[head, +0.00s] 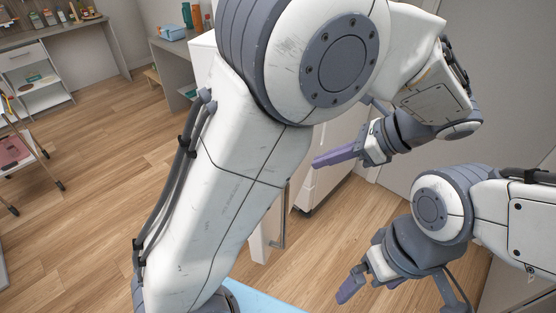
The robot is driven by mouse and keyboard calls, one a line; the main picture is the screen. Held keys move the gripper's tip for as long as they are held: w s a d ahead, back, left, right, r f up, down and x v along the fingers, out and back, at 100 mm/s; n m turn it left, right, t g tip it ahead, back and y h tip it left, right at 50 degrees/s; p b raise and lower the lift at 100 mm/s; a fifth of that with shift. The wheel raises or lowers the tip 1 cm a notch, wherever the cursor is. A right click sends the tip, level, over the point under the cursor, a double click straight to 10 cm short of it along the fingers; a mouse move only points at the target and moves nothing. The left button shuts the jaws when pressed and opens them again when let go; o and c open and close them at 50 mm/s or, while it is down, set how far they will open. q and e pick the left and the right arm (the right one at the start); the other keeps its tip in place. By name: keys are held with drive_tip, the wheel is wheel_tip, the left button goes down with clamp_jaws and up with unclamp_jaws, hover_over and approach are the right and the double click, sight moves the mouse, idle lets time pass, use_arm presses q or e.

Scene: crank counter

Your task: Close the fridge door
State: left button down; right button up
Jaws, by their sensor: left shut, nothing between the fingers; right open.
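The white fridge (203,55) stands behind my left arm, which hides most of it. Its lower body (322,182) shows to the right of the arm. The fridge door (262,238) seems to stand open, seen nearly edge-on below the body, with a grey vertical handle (284,215). Its upper part is hidden by my arm. My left gripper (318,162) is shut and empty, pointing left in front of the fridge body; I cannot tell whether it touches it. My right gripper (347,293) is open and empty, low at the right, apart from the door.
A grey counter (183,50) with bottles and a blue box stands at the back. A shelf desk (50,45) and a wheeled cart (20,150) are at the left. A light blue surface (265,299) shows at the bottom. Wooden floor (95,200) is free left of my arm.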

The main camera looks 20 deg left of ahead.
use_arm(q)
drive_tip(key=a+r+p+x, duration=0.2)
drive_tip(key=p+x, duration=0.1)
drive_tip(key=x, duration=0.8)
drive_tip(key=shift+a+f, duration=0.2)
drive_tip(key=shift+a, duration=0.05)
